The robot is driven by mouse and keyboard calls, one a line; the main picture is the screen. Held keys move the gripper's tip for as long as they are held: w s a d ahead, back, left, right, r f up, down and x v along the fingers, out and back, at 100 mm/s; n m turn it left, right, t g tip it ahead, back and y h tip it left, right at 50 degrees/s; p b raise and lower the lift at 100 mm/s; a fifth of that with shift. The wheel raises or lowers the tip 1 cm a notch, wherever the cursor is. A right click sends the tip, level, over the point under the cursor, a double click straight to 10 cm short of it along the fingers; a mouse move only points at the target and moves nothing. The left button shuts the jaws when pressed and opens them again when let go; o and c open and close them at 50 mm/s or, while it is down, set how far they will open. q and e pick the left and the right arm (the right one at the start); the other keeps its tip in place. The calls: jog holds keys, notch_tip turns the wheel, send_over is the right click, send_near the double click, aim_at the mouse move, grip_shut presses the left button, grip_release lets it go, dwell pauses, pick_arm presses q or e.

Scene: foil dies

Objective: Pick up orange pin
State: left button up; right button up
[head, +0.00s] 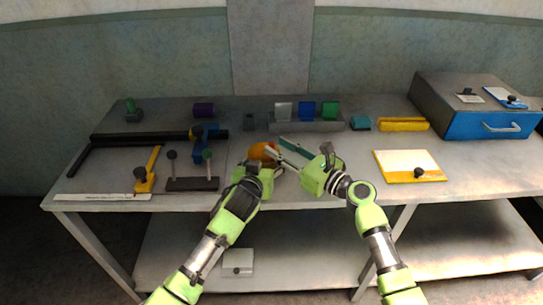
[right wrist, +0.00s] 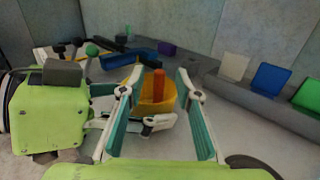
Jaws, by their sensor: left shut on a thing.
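The orange pin (right wrist: 158,84) stands upright in a yellow cup (right wrist: 169,102) in the right wrist view. In the head view the cup and pin show as one small orange shape (head: 262,151) near the table's middle. My left gripper (head: 265,164) is shut on the cup from the near left; its fingers also show in the right wrist view (right wrist: 144,108). My right gripper (head: 278,148) is open, with its teal-padded fingers (right wrist: 155,88) apart to either side of the pin in view. I cannot tell how close they are to it.
A grey rack (head: 305,125) with white, blue and green plates stands behind. A black stand with knobbed posts (head: 192,184) lies left. A yellow-edged white board (head: 408,164) and a blue-fronted drawer box (head: 480,125) are right. The front middle table is partly clear.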

aim_at(271, 143)
jog(key=x, duration=0.3)
jog(key=shift+w+a, duration=0.2)
jog(key=shift+a, duration=0.05)
grip_shut()
notch_tip(271, 143, up, 10)
pick_arm(q)
jog(key=o, duration=1.2)
